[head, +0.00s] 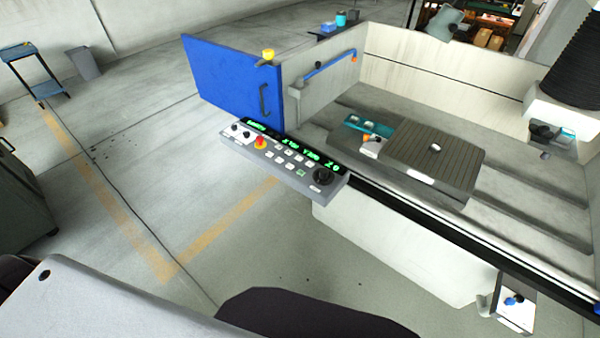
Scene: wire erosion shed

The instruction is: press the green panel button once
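The control panel (240,148) juts out at the front left of the machine, tilted in the picture. It has a dark strip with green lit characters along its back edge. A small green button (301,173) sits near the panel's right front, among several pale buttons. It is very small here, and I cannot tell whether it is pressed in. A red stop knob (261,142) is to its left and a large black dial (323,175) is to its right. Neither of my grippers is in view, and nothing touches the panel.
A blue door (225,88) with a dark handle stands open behind the panel. The machine's tank holds a grooved plate (432,160) and a teal part (368,126). A blue cart (30,68) and grey bin (84,63) stand far left. Floor left of the panel is clear.

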